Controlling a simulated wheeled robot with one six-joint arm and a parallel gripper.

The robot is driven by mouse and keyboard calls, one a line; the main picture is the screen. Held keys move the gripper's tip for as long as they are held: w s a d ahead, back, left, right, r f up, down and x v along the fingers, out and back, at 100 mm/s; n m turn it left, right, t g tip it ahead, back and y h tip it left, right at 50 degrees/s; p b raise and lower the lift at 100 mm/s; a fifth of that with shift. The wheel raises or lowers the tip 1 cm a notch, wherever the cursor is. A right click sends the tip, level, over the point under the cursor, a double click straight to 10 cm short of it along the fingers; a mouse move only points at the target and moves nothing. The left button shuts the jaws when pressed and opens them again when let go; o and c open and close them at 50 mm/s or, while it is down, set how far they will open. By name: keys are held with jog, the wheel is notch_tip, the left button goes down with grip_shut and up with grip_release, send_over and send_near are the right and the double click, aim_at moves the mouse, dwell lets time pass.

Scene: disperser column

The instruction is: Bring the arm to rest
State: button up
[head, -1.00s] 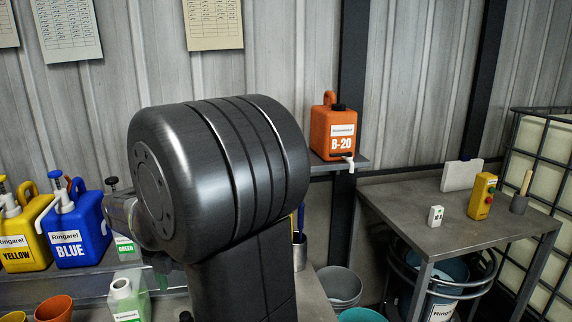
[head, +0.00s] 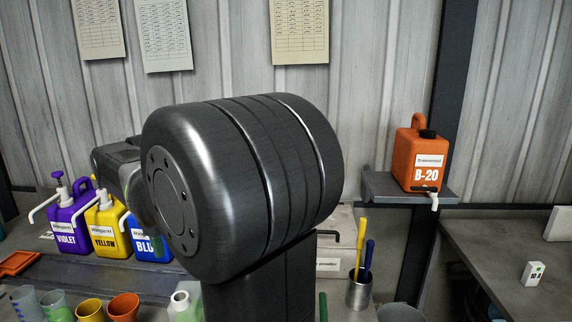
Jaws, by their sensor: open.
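My own arm fills the middle of the head view, a large dark metal joint on an upright link. A smaller link of mine shows behind it on the left. My gripper is not in view; the arm may hide it.
Violet (head: 76,226), yellow (head: 106,228) and blue (head: 150,243) jugs stand at left, the blue partly hidden. Several cups, including an orange one (head: 124,307), stand in front. An orange B-20 canister (head: 417,160) sits on a wall shelf (head: 380,188). A metal cup (head: 360,291) holds two handled tools. A table (head: 490,250) is at right.

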notch_tip(320, 180, down, 10)
jog(key=r, duration=0.5)
jog(key=shift+w+a+r, duration=0.1)
jog(key=shift+a+r, duration=0.15)
jog(key=shift+r, duration=0.05)
